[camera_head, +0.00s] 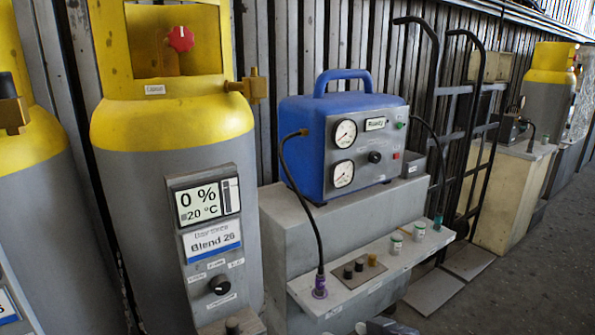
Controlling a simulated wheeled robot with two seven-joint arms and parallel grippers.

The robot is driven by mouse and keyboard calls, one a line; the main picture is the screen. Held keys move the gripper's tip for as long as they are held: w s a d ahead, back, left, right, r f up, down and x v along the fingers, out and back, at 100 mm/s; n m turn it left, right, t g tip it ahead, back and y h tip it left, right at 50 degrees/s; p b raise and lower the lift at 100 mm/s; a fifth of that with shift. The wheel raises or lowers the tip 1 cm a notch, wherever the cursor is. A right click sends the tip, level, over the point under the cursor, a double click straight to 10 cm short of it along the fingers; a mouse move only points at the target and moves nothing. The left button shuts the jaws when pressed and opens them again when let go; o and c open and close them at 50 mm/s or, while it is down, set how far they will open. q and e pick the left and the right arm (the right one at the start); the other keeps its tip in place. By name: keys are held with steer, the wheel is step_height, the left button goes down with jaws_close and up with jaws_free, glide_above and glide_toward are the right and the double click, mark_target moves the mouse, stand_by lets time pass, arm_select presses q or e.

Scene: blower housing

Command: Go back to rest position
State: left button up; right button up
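Neither of my grippers shows clearly in the head view. A small dark grey shape (389,326) is cut off by the bottom edge, and I cannot tell what it is. A blue machine (308,150) with two round gauges and a top handle stands on a grey stepped stand (285,225). A black hose (315,215) runs from its left side down to a purple fitting (320,287) on the low shelf. A large grey and yellow cylinder (165,160) stands left of it, with a red knob (180,39) and a display panel (205,203) reading 0 % and 20 °C.
The low shelf (345,295) carries several small caps and white-green jars. A second cylinder (40,200) stands at the left edge. A black hand truck (470,130) and a cream cabinet (515,190) stand to the right. Open floor (545,270) lies at the lower right.

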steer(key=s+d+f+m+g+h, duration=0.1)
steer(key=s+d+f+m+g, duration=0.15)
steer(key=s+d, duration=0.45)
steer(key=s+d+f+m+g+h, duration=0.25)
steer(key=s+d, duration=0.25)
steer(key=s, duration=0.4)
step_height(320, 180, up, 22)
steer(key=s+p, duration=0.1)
steer(key=p, duration=2.1)
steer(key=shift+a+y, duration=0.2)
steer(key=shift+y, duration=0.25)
